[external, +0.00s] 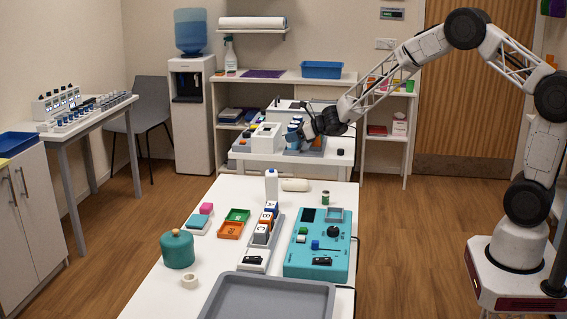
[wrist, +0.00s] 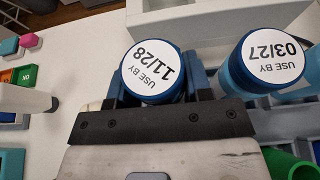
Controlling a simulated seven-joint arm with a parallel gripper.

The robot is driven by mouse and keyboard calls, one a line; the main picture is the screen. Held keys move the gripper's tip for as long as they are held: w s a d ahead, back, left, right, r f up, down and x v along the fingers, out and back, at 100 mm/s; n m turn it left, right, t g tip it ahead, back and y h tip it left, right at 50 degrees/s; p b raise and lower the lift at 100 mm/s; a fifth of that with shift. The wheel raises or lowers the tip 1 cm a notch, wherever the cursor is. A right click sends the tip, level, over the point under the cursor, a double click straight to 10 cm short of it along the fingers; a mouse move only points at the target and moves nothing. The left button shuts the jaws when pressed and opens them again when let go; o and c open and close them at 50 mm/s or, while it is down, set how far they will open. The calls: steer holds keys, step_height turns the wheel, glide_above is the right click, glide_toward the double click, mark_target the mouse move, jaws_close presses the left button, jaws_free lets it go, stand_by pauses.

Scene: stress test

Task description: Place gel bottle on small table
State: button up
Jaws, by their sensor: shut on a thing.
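My gripper (external: 301,134) is low over the small white table (external: 318,160) in the external view. In the wrist view its fingers (wrist: 156,84) close around a blue-capped bottle (wrist: 152,70) marked "USE BY 11/28". A second blue-capped bottle (wrist: 268,60), marked "USE BY 03/27", stands just right of the gripper. The bottle bodies are mostly hidden, and I cannot tell whether the held one is lifted. A white bottle (external: 271,184) stands upright at the far end of the long table. I cannot tell from labels which is the gel bottle.
A white box (external: 265,137) stands left of my gripper on the small table. A grey rack (external: 312,150) lies under the gripper. The long table (external: 225,190) holds a teal panel (external: 300,262), a grey tray (external: 262,300), a teal pot (external: 177,252) and a small green can (external: 325,198).

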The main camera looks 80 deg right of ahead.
steer(key=shift+f, duration=0.25)
steer(key=o, duration=1.1)
steer(key=shift+s, duration=0.1)
steer(key=shift+v, duration=3.8)
steer(key=shift+r, duration=0.1)
